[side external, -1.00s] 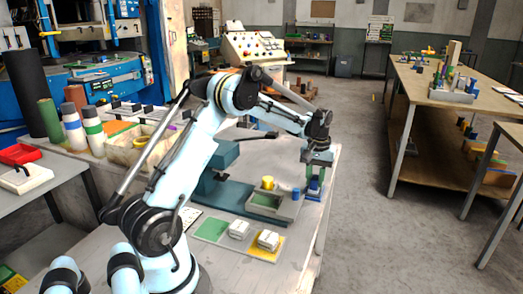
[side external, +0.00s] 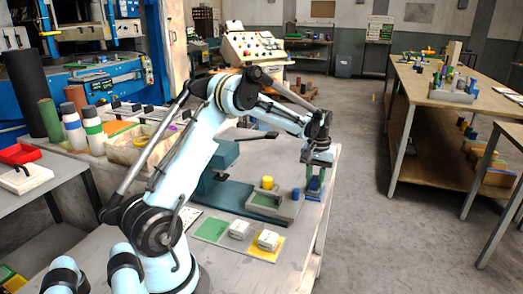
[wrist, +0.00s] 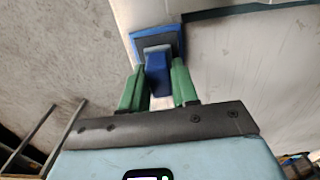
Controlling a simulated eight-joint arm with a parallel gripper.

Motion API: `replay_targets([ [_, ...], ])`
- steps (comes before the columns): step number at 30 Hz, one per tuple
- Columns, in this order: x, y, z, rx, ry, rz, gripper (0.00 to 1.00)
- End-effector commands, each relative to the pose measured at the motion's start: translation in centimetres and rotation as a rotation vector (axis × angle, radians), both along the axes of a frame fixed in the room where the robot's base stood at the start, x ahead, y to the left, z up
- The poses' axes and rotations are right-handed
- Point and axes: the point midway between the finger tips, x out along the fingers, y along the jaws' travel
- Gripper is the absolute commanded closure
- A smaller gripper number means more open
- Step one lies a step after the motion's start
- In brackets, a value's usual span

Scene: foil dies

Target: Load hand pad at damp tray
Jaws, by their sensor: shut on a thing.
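The hand pad (wrist: 158,75), a blue block with a lighter blue-grey end, is between the green fingers of my gripper (wrist: 160,88) in the wrist view. In the side view my gripper (side external: 315,185), shut on the blue pad, is low at the table's right edge. A dark grey square with a blue rim (wrist: 178,45), seemingly the damp tray, shows behind the pad in the wrist view. I cannot tell whether the pad touches it. The fingers hide part of this spot in the side view.
A grey tray with a green floor (side external: 265,202) stands left of my gripper, with a yellow cylinder (side external: 267,183) at it. Closer are a green sheet (side external: 212,229) and pale blocks (side external: 239,229), one on a yellow sheet. A teal stand (side external: 215,180) is further left.

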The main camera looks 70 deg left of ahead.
Motion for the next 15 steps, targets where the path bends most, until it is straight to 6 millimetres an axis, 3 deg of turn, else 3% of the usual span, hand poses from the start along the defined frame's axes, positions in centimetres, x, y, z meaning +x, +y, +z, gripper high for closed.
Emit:
replay_targets([
  [5, 0.0, 0.0, 0.0, 0.001, -0.001, 0.0, 0.95],
  [15, 0.0, 0.0, 2.5, 0.0, 0.0, 0.0, 0.95],
])
